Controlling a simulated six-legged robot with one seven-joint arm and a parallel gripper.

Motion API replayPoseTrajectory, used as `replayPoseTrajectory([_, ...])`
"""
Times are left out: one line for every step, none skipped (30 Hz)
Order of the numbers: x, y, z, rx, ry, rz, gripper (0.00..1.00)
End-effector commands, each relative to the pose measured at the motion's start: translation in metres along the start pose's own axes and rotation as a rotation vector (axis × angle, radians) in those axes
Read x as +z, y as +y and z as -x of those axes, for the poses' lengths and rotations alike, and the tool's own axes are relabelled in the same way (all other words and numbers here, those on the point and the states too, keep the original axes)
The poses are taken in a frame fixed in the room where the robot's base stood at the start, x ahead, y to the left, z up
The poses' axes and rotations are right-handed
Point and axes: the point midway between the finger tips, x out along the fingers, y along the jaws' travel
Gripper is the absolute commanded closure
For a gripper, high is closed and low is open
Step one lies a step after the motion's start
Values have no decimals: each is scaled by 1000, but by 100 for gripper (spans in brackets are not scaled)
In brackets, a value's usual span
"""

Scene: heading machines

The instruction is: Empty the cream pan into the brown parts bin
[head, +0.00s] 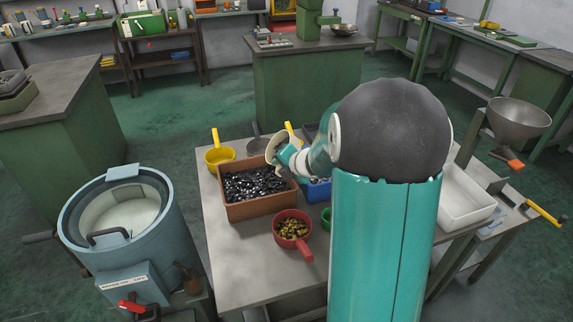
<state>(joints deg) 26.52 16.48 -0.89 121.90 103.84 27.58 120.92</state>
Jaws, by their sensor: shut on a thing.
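The brown parts bin (262,208) stands on the grey table, filled with dark metal parts. A cream shape that looks like the cream pan (274,146) is above the bin's back right corner, strongly tilted. My gripper (287,155) is at this pan and appears shut on it; my teal and white arm hides most of the fingers and the handle. I cannot tell whether anything is left in the pan.
A red pan (292,226) of brassy parts stands right of the bin's front. A yellow pan (219,155) and a grey pan (257,146) stand behind it. A blue container (318,191) and a white tray (465,200) are to the right. A blue-grey drum machine (125,225) stands left.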

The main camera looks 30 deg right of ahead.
Motion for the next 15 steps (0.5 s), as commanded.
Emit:
replayPoseTrajectory([-4, 4, -2, -26, -16, 43, 100])
replayPoseTrajectory([-6, 5, -3, -45, -28, 67, 100])
replayPoseTrajectory([-8, 5, -5, -71, -46, 101, 100])
replayPoseTrajectory([-10, 6, -6, -91, -57, 128, 100])
replayPoseTrajectory([-10, 6, -7, -106, -69, 147, 100])
replayPoseTrajectory([-12, 7, -8, -123, -80, 169, 100])
replayPoseTrajectory([-13, 7, -9, -137, -88, 187, 100])
replayPoseTrajectory([-14, 7, -10, -148, -95, 200, 100])
replayPoseTrajectory([-14, 7, -11, -157, -103, 213, 100])
replayPoseTrajectory([-15, 7, -12, -165, -109, 224, 100])
replayPoseTrajectory([-16, 7, -12, -174, -114, 236, 100])
replayPoseTrajectory([-18, 8, -13, -185, -120, 250, 100])
replayPoseTrajectory([-19, 7, -14, -196, -125, 260, 100])
replayPoseTrajectory([-20, 7, -14, -201, -128, 268, 100])
replayPoseTrajectory([-20, 7, -15, -207, -132, 275, 100])
